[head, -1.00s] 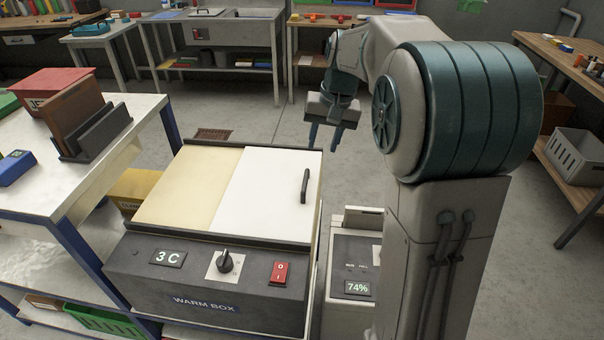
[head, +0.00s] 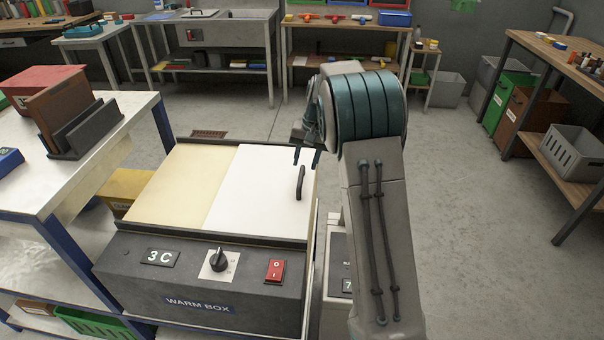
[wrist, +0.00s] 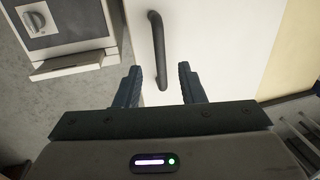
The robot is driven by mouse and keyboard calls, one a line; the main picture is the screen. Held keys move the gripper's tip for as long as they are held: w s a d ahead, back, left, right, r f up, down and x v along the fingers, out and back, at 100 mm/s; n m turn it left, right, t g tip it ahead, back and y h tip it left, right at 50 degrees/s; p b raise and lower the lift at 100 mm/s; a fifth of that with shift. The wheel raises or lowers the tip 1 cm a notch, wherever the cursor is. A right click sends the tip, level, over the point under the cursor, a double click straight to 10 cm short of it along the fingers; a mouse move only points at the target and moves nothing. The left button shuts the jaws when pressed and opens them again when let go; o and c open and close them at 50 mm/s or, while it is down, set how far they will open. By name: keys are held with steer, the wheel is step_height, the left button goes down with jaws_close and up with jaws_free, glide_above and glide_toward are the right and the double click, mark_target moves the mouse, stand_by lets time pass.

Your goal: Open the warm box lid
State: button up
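The warm box (head: 200,283) stands at the front, with a dark front panel and a pale top. The top has a cream panel (head: 183,183) on the left and a white lid panel (head: 252,195) on the right. A dark bar handle (head: 300,184) sits near the white panel's right edge. It also shows in the wrist view (wrist: 157,50). My gripper (head: 307,157) is above the lid's far right part, close to the handle. In the wrist view my gripper (wrist: 161,84) has its two fingers apart, with nothing held. The handle lies ahead of the fingertips, roughly between them.
A white-topped table (head: 80,170) with holders stands close on the left. A grey unit (head: 338,262) stands right of the box, partly behind my arm. A wooden bench (head: 560,70) is on the right. The floor right of my arm is clear.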

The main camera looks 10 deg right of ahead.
mark_target(301, 178)
steer(key=shift+w+a+f, duration=0.1)
steer(key=shift+a+f, duration=0.05)
steer(key=shift+f, duration=0.75)
steer(key=shift+a+f, duration=0.2)
steer(key=shift+f, duration=0.65)
steer(key=shift+w+a+f, duration=0.1)
steer(key=shift+a+f, duration=0.05)
steer(key=shift+f, duration=0.75)
jaws_close()
